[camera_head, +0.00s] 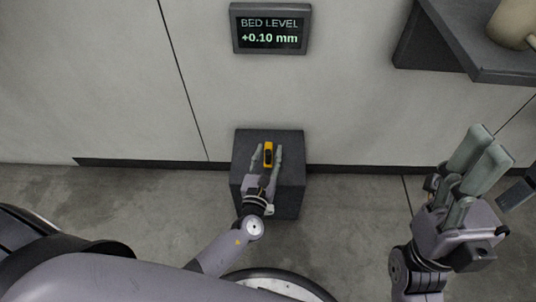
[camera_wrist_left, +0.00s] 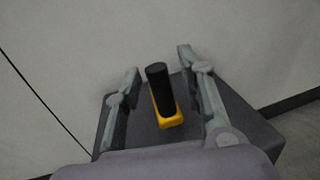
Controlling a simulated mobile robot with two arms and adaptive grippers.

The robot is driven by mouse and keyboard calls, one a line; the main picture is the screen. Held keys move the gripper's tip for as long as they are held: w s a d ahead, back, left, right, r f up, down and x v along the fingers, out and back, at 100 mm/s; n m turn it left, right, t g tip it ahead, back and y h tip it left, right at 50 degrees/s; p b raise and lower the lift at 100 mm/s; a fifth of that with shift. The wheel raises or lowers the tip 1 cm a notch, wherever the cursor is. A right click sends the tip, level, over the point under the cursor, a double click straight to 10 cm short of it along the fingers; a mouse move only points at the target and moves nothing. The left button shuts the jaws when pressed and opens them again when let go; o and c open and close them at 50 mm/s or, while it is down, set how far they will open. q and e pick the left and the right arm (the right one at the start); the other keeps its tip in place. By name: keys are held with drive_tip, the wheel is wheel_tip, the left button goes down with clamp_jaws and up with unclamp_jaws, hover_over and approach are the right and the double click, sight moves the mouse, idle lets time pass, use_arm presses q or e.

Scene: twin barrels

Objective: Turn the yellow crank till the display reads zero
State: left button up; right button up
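The yellow crank (camera_head: 268,155) sits on top of a dark grey block (camera_head: 291,190) that stands on the floor by the wall. In the left wrist view the crank (camera_wrist_left: 170,120) shows a yellow arm with a black upright handle (camera_wrist_left: 158,76). My left gripper (camera_head: 266,150) is open, with one finger on each side of the crank and gaps to both. The display (camera_head: 270,28) on the wall reads "BED LEVEL +0.10 mm". My right gripper (camera_head: 482,150) is raised at the right, away from the crank; its fingers look close together, but their gap is unclear.
A dark shelf (camera_head: 480,55) juts from the wall at the upper right, with a pale rounded object (camera_head: 512,22) on it. The concrete floor around the block looks clear. A dark baseboard (camera_head: 150,163) runs along the wall.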

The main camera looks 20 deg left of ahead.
use_arm(q)
drive_tip(key=shift+c, duration=0.5)
clamp_jaws()
idle(0.3)
